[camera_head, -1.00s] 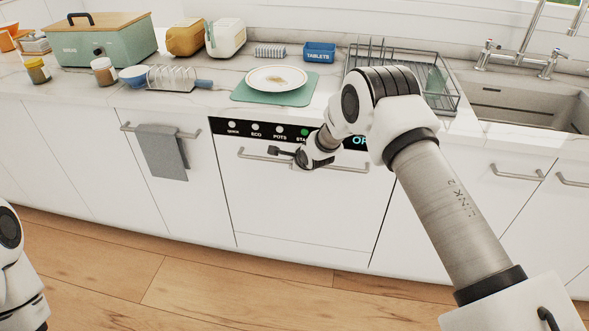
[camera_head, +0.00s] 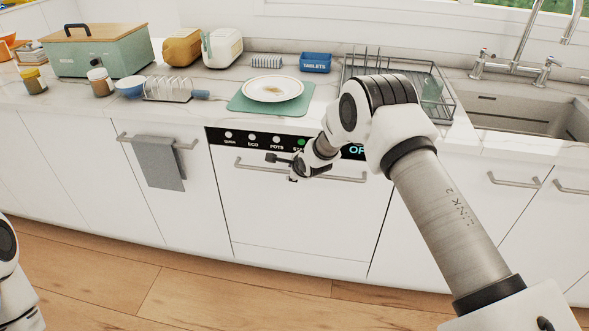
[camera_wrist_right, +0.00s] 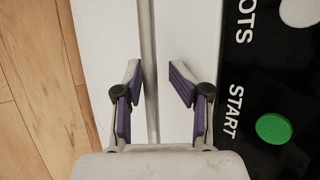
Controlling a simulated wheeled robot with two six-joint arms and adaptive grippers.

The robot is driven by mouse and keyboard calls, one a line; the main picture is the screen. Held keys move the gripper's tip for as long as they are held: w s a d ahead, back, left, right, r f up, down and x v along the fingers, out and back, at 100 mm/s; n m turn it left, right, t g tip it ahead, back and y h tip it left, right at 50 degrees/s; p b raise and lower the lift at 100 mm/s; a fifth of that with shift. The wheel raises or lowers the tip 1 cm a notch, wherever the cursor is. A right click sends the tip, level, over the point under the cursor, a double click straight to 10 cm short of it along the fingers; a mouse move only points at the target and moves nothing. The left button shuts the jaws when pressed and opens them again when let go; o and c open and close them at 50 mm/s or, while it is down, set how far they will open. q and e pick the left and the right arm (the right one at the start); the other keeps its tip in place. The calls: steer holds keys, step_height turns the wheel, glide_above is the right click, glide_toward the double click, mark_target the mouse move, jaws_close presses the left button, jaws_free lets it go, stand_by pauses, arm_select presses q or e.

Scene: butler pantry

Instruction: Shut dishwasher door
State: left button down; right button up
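The white dishwasher door (camera_head: 300,215) stands upright under the counter, about level with the fronts beside it. I cannot tell if it is latched. Its black control panel (camera_head: 236,136) has several round buttons, one of them green (camera_wrist_right: 273,128). A horizontal bar handle (camera_head: 340,177) crosses the door below the panel. My right gripper (camera_head: 282,167) is at this handle, left of its middle. In the right wrist view, the gripper's fingers (camera_wrist_right: 157,80) are apart, with the handle bar (camera_wrist_right: 149,45) running between them. My right arm hides part of the panel. My left gripper is out of view.
A grey towel (camera_head: 159,162) hangs on the handle of the front to the left. Above the dishwasher, a plate (camera_head: 272,88) lies on a green mat (camera_head: 240,103). A dish rack (camera_head: 446,105) and sink (camera_head: 520,115) are to the right. The wooden floor (camera_head: 190,295) in front is clear.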

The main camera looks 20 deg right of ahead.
steer(key=v, duration=1.1)
steer(key=shift+s+r, duration=0.2)
steer(key=shift+r, duration=0.1)
